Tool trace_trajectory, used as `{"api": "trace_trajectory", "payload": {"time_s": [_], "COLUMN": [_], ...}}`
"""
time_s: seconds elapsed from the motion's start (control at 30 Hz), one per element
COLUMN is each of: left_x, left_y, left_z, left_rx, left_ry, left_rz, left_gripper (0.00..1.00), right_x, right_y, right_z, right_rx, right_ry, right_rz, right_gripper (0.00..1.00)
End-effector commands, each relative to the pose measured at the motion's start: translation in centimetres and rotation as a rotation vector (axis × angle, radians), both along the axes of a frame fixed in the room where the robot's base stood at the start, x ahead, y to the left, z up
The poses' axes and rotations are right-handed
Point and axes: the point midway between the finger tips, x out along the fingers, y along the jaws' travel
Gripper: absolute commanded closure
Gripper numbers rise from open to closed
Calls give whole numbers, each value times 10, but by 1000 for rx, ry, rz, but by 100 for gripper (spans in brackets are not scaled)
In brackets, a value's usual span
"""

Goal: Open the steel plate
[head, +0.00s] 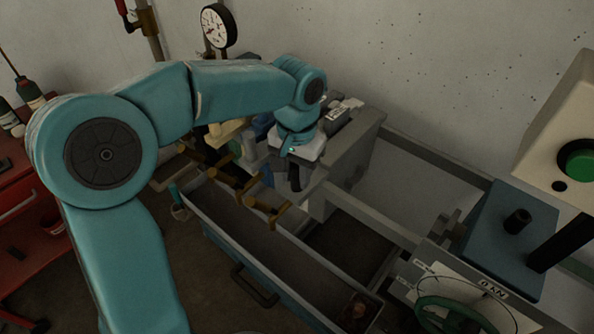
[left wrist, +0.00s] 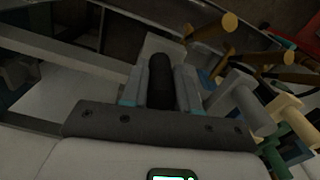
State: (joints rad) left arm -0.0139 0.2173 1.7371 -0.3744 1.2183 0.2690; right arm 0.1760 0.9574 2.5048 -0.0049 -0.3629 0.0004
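The grey steel plate (head: 352,155) stands upright across the press rails in the head view, at the right end of a row of plates. My left gripper (head: 294,180) points down beside it, on its left side. In the left wrist view a black grip (left wrist: 160,82) lies between the two fingers of my left gripper (left wrist: 160,95), which appear closed against it on both sides. A grey block (left wrist: 165,46) lies behind the grip. The gripper hides part of the plate's near side in the head view. My right gripper is not in view.
Brown-handled plates (head: 262,208) sit left of the gripper. A long grey trough (head: 262,240) runs below. The frame right of the plate is open up to a blue block (head: 508,232). A green handwheel (head: 450,312) is at lower right, a gauge (head: 217,25) at the back.

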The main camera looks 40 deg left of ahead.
Motion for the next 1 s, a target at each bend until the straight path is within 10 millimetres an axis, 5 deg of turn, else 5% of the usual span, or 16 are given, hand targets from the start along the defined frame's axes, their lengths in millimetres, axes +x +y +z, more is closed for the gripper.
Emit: {"api": "trace_trajectory", "payload": {"time_s": [0.37,1.0], "left_x": [0,-12], "left_y": [-18,-168], "left_z": [-1,1], "left_rx": [-1,-2], "left_ry": [-5,-6], "left_rz": [-6,-5], "left_gripper": [100,100], "right_x": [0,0], "right_y": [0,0], "right_z": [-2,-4], "right_rx": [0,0], "right_ry": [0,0], "right_rz": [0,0], "right_gripper": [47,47]}}
